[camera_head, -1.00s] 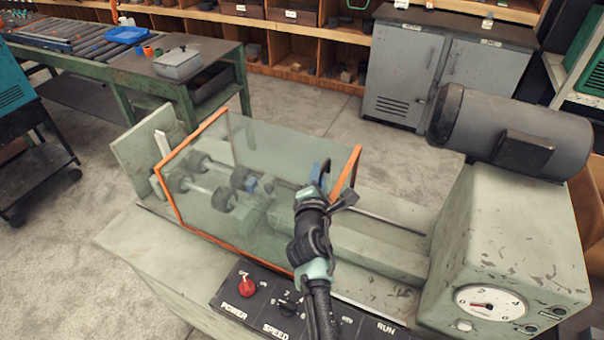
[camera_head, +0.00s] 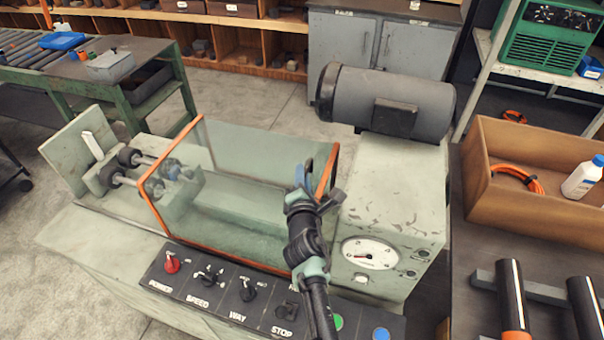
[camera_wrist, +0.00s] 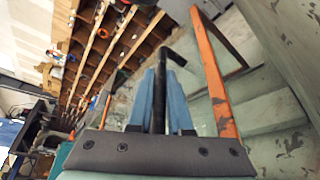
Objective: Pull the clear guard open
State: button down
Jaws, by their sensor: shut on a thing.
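The clear guard (camera_head: 250,155) is a see-through cover with orange edges. It sits over the right part of the machine bed, its right end close to the grey-green housing. My gripper (camera_head: 304,180) is at the guard's right end. In the wrist view, the blue fingers of my gripper (camera_wrist: 158,100) are shut on a dark bent handle (camera_wrist: 158,58), beside the guard's orange frame (camera_wrist: 213,80). My arm hides part of the guard's front right corner.
A control panel (camera_head: 225,285) with knobs lies along the front. The motor (camera_head: 385,98) sits above the gauge housing (camera_head: 390,190). A wooden box (camera_head: 540,215) and dark pipes (camera_head: 512,295) are at the right.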

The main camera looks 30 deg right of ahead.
jog(key=c, duration=0.8)
grip_release()
jog(key=shift+c, duration=0.2)
jog(key=p+v, duration=0.4)
jog(key=v, duration=0.9)
